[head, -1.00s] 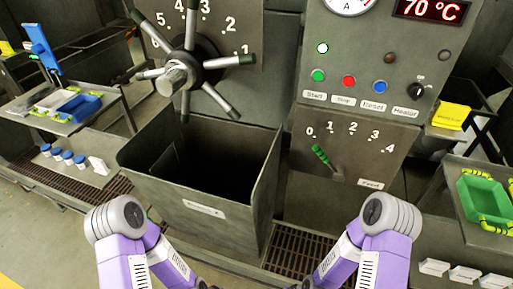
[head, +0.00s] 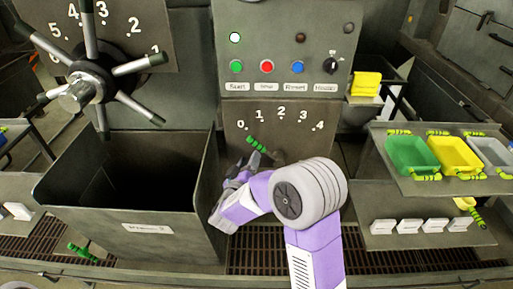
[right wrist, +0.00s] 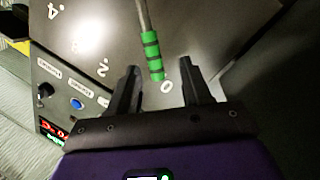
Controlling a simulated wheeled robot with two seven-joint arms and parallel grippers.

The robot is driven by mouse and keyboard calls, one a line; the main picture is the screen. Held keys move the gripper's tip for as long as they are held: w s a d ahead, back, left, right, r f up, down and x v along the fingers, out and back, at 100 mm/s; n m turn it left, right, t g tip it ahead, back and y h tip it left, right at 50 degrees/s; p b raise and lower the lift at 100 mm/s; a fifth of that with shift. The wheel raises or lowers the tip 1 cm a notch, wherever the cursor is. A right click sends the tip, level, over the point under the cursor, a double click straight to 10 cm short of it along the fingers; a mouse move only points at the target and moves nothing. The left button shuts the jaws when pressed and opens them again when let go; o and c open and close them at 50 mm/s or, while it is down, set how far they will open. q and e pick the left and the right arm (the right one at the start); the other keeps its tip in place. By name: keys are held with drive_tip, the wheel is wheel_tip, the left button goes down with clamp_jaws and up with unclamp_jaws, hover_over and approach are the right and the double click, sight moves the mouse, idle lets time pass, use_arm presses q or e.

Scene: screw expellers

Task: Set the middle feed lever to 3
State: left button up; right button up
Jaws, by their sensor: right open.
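The middle feed lever (head: 257,144) has a green ribbed grip and points up and left on its grey plate, its tip close to the 0 mark (head: 241,125). The 3 mark (head: 302,115) is further right on the same scale. My right gripper (head: 248,162) is just below the lever in the head view, partly hidden by its own wrist. In the right wrist view my open gripper (right wrist: 157,86) has the lever's green grip (right wrist: 151,56) in front of the gap between its fingers, not clamped. The 0 mark (right wrist: 167,87) shows between the fingers. My left gripper is not in view.
Above the lever plate are coloured buttons and a black knob (head: 330,66). A deep grey bin (head: 160,229) and a spoked handwheel (head: 85,84) stand to the left. A shelf at right holds green (head: 411,156), yellow (head: 454,155) and grey trays.

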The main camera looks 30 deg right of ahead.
sight(257, 145)
drive_tip(key=shift+h, duration=0.3)
drive_tip(key=x, duration=0.2)
drive_tip(key=b+x, duration=0.1)
drive_tip(key=x, duration=0.4)
drive_tip(key=shift+d+r+b, duration=0.3)
drive_tip(key=shift+d, duration=0.1)
clamp_jaws()
